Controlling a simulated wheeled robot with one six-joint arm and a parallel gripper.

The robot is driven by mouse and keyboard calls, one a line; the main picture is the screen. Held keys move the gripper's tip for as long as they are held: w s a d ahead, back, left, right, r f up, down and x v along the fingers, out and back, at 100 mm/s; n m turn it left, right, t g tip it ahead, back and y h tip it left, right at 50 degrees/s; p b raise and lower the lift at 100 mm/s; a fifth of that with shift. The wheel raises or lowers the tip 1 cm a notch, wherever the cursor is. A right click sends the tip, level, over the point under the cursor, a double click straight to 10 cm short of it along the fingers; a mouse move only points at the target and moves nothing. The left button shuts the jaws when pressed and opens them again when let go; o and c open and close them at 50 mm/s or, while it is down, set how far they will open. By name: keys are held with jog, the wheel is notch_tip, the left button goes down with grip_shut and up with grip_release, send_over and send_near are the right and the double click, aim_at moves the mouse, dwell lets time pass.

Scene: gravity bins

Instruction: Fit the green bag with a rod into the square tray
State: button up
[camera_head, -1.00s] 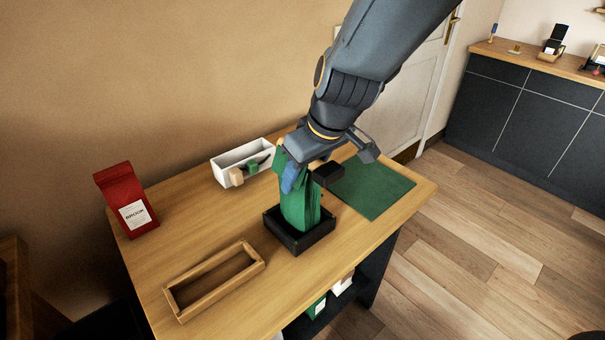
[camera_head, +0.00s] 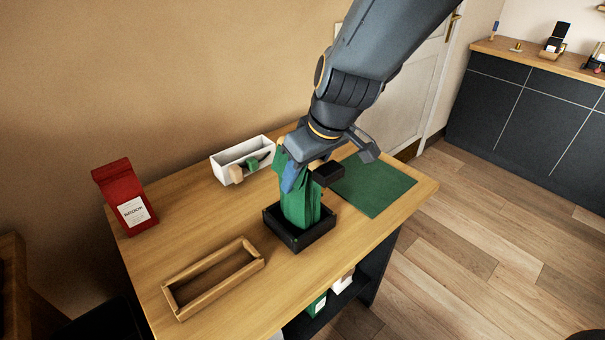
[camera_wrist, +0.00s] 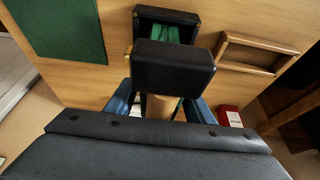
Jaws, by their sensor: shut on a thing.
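The green bag (camera_head: 298,206) stands upright in the black square tray (camera_head: 301,242) on the wooden table. Its lower end is inside the tray walls; whether it rests on the tray floor is hidden. My gripper (camera_head: 308,172) is shut at the top of the bag, on the rod, which is mostly hidden by the fingers. In the wrist view a tan rod (camera_wrist: 160,106) shows below a dark block of my gripper, and green cloth (camera_wrist: 165,33) shows inside the tray (camera_wrist: 146,16).
An empty wooden tray (camera_head: 188,309) lies at front left. A red bag (camera_head: 122,190) stands at the left edge. A white bin (camera_head: 220,158) with small items stands behind. A green mat (camera_head: 376,194) lies at right.

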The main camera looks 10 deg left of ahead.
dwell(0.4)
jog(key=o, duration=1.8)
jog(key=shift+r, duration=0.1)
jog(key=shift+v, duration=3.8)
